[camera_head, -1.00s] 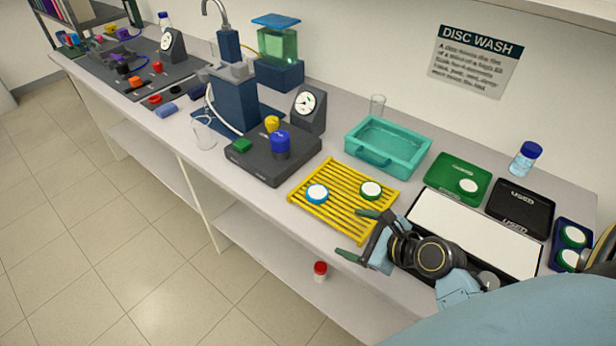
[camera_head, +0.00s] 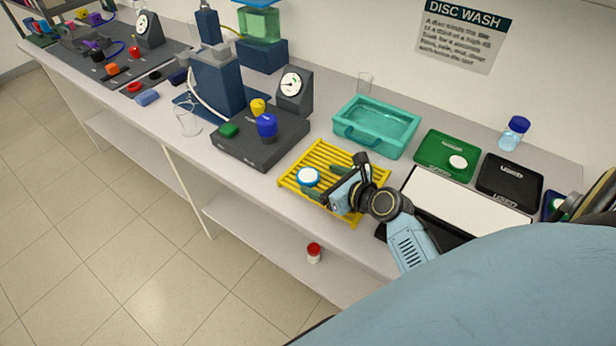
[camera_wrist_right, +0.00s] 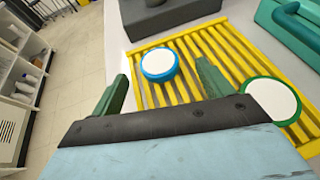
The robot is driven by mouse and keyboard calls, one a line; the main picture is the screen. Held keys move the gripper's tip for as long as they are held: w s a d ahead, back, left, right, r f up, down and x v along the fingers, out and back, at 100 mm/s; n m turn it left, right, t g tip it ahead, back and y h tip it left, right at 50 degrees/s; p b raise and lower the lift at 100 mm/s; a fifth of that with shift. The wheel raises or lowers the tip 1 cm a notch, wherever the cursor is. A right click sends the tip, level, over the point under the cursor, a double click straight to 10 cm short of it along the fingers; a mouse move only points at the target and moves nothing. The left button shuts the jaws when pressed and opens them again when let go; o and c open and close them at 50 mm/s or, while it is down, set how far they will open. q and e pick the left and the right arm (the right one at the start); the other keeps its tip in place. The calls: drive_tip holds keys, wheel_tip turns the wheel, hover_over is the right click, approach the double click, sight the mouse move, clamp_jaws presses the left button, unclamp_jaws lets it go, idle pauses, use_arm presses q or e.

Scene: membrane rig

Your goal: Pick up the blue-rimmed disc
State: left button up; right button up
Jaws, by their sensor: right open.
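The blue-rimmed disc (camera_head: 308,177) has a white face and lies on the left part of the yellow slatted rack (camera_head: 327,152). In the right wrist view the disc (camera_wrist_right: 159,64) lies ahead of and between the spread fingers. My right gripper (camera_head: 325,182) is open and empty, just right of the disc in the head view. The wrist view shows its two green fingers (camera_wrist_right: 160,88) apart. A green-rimmed disc (camera_wrist_right: 271,100) lies on the rack right of the right finger; the arm hides it in the head view.
A teal basin (camera_head: 378,125) stands behind the rack. A dark block with coloured knobs (camera_head: 258,140) is to its left. A green tray (camera_head: 446,150) with a white disc and a black tray (camera_head: 510,177) are to the right. The counter's front edge is close to the rack.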

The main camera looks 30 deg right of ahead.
sight(308, 175)
drive_tip(key=x, duration=0.4)
drive_tip(key=shift+w+a+f, duration=0.1)
drive_tip(key=shift+a, duration=0.05)
drive_tip(key=c, duration=1.1)
